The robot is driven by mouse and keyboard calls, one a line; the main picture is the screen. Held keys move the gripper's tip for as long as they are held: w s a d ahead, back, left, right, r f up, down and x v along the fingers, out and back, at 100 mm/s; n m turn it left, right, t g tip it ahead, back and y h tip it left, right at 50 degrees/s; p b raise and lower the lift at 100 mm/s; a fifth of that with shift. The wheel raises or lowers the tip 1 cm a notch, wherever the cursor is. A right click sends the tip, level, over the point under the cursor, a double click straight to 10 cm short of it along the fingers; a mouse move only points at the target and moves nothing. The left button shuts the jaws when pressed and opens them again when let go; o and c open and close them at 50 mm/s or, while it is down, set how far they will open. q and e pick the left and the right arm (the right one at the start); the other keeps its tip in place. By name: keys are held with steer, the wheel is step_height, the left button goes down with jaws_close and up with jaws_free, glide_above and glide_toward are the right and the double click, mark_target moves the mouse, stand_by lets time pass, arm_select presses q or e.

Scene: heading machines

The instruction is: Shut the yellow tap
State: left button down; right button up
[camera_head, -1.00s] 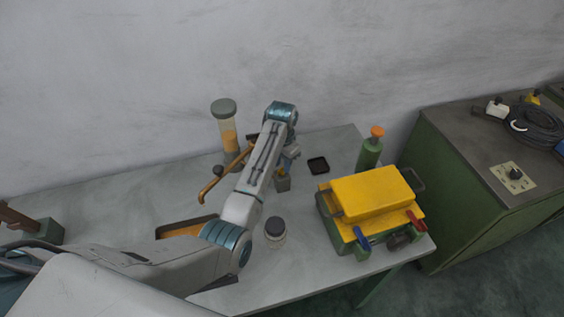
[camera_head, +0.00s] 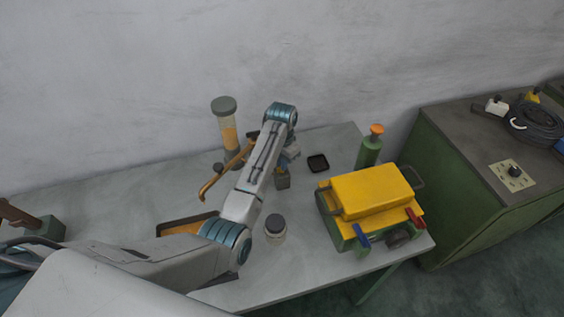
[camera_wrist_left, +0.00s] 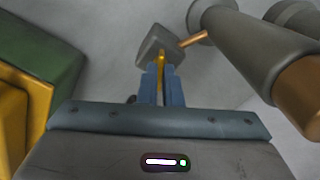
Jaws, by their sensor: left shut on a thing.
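The yellow tap (camera_wrist_left: 161,64) shows in the left wrist view as a narrow yellow lever against a grey block (camera_wrist_left: 153,47). A thin copper pipe (camera_wrist_left: 192,39) meets the block on its right. My left gripper (camera_wrist_left: 162,76) has its two blue fingers close together on either side of the lever, shut on it. In the head view the small block (camera_head: 283,183) with a bit of yellow on top stands on the table just under my left gripper (camera_head: 290,153). My left forearm hides part of this area. My right gripper is not in view.
A tall glass column (camera_head: 229,133) with orange contents and a curved copper pipe (camera_head: 217,182) stand left of my forearm. A yellow-topped green box (camera_head: 371,193), a green bottle (camera_head: 369,154), a lidded jar (camera_head: 275,228) and a black tray (camera_head: 318,163) are on the table.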

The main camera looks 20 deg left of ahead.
arm_select(q)
steer(key=shift+s+f, duration=0.1)
steer(key=m, duration=0.4)
steer(key=shift+m, duration=0.8)
steer(key=shift+f, duration=0.1)
steer(key=c, duration=1.6)
jaws_free()
